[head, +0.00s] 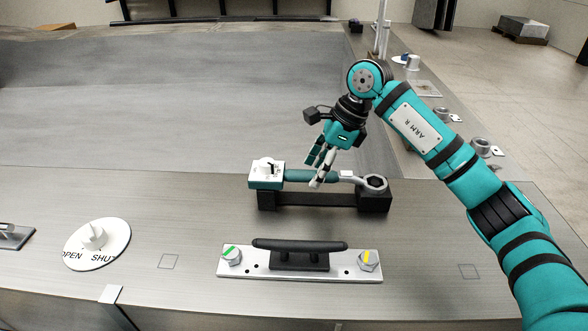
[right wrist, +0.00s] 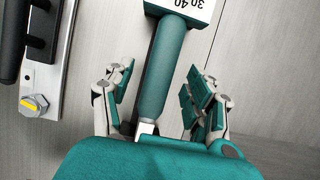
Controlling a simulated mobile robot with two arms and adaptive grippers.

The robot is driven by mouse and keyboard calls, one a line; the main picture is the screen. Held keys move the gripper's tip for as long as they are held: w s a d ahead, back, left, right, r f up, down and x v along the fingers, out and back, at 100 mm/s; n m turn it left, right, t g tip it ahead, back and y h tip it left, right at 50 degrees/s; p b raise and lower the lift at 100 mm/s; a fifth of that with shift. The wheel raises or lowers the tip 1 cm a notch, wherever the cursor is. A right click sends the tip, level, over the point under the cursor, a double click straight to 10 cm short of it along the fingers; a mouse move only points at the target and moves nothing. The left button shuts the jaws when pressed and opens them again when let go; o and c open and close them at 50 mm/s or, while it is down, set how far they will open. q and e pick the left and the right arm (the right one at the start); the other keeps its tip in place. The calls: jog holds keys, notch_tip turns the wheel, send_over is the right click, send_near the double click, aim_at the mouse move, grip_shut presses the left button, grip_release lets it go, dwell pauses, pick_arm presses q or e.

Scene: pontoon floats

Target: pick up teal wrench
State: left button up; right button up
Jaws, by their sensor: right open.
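The teal wrench (head: 312,176) lies across a black holder (head: 315,200) on the grey metal deck. Its teal handle leads left to a white-topped block with a dial (head: 267,170), and its silver ring end (head: 373,184) is at the right. My right gripper (head: 319,168) is open above the handle, reaching down from behind. In the right wrist view the handle (right wrist: 160,75) runs between the open fingers (right wrist: 158,98), with a gap on each side. The part of the wrench below the palm is hidden there. My left gripper is not in view.
A black cleat (head: 299,246) on a metal plate with two marked bolts stands in front of the holder. A white OPEN/SHUT dial (head: 96,243) is at the left. Several fittings line the right edge. The deck between dial and cleat is mostly clear.

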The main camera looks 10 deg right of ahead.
jog(key=shift+w+a+f, duration=0.1)
jog(key=shift+a+f, duration=0.2)
jog(key=shift+f, duration=0.35)
grip_shut()
jog(key=shift+r, duration=0.1)
